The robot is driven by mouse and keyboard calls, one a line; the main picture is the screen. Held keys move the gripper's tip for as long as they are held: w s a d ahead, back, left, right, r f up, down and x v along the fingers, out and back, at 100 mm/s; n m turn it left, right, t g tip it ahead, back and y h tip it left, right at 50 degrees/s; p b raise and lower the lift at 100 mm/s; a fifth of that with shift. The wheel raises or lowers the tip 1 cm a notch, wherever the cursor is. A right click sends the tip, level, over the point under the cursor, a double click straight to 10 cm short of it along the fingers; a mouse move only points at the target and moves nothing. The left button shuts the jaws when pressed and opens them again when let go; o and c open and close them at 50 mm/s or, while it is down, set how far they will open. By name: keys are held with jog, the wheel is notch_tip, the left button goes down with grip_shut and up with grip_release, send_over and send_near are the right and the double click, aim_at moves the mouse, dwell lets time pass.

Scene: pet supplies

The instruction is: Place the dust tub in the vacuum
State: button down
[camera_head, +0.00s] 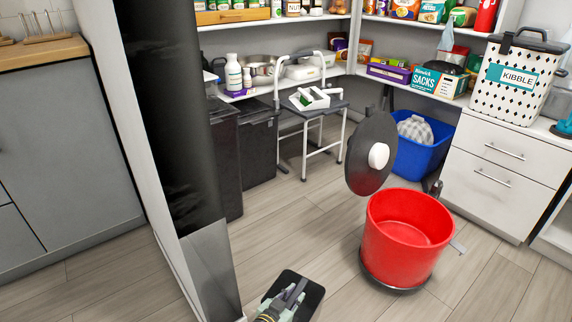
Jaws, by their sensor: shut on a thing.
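My gripper (271,315) is at the bottom edge, partly cut off by the frame. It is shut on a dark, rounded, box-like tub (313,297), which looks like the dust tub and is held low above the floor. A small white and green device (313,98) lies on the dark seat of a step stool (318,110) at the back; it may be the vacuum, but it is too small to tell. The gripper and held tub are well apart from it, lower and nearer. The fingertips are hard to make out against the dark tub.
An open red bin (402,232) with a raised black lid (368,165) stands on the floor at right. A blue bin (425,150) sits behind it. Dark bins (257,150) stand left of the stool, beside a wall end (135,150). Floor (300,220) between is clear.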

notch_tip(320, 180, up, 18)
jog(key=w+a+n+t+y+p, duration=0.1)
jog(key=a+n+y+p, duration=0.1)
jog(key=p, duration=1.1)
jog(key=shift+w+a+n+y, duration=0.2)
jog(key=shift+w+n+y, duration=0.15)
jog(key=shift+n+y, duration=0.2)
jog(key=shift+d+r, duration=0.1)
